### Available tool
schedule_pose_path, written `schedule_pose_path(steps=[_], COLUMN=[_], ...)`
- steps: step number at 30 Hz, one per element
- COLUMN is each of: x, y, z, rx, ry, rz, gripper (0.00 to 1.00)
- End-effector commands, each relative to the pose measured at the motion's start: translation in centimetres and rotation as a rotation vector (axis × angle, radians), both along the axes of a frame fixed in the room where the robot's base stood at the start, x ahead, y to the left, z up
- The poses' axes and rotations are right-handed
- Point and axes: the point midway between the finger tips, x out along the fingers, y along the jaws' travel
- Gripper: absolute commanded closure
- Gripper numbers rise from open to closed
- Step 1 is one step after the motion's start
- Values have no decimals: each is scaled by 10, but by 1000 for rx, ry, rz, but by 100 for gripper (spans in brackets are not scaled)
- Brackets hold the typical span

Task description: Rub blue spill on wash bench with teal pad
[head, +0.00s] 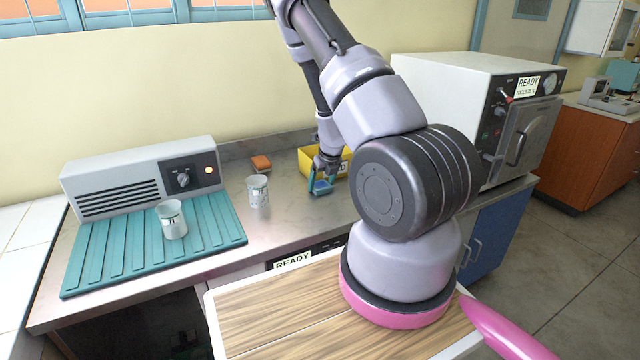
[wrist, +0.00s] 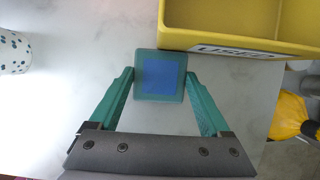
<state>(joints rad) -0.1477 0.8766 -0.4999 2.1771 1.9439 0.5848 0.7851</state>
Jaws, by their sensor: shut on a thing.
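My gripper (head: 322,182) is low over the steel wash bench (head: 285,222), in front of the yellow bin. In the wrist view its two teal fingers (wrist: 160,88) are shut on the sides of the teal pad (wrist: 142,93). The pad is square, with a blue square in its middle; it also shows small in the head view (head: 321,187). I cannot tell whether the pad touches the bench. No blue spill can be made out apart from the pad; the pad and my arm hide part of the bench.
A yellow bin (wrist: 238,43) labelled USED is close beside the pad. A beaker (head: 258,190) stands to the left, and another (head: 172,219) stands on the teal ribbed mat (head: 110,262). An orange-brown block (head: 261,163) lies at the back. A grey box with a knob (head: 140,178) stands behind the mat.

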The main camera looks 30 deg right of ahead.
Motion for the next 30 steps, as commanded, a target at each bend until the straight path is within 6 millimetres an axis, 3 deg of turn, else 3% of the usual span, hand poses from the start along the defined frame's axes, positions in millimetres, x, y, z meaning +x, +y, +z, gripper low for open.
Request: schedule_pose_path(steps=[16,30], x=[1,1], y=[0,0], z=[53,61], rx=[1,1], ry=[-3,-2], rz=[-1,-1], gripper=[64,64])
